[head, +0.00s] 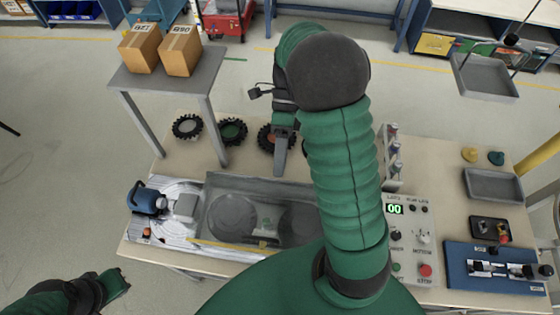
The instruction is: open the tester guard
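The tester (165,232) stands at the front left of the bench, with a blue motor at its left end. Its clear guard (262,188) lies down over two dark round discs and has a yellow strip (228,244) along the front edge. My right arm reaches over the bench, and its gripper (281,165) hangs near the guard's back edge; I cannot tell if they touch. Its fingers show edge-on, so their opening is unclear. My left gripper (119,284) is low at the left, apart from the bench. My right arm hides the guard's right end.
Several toothed rings, one a black ring (187,126), lie behind the guard. A raised grey shelf (190,82) with two cartons stands at back left. A control panel (410,240) reading 00, a grey tray (494,185) and a blue fixture (465,262) are at right.

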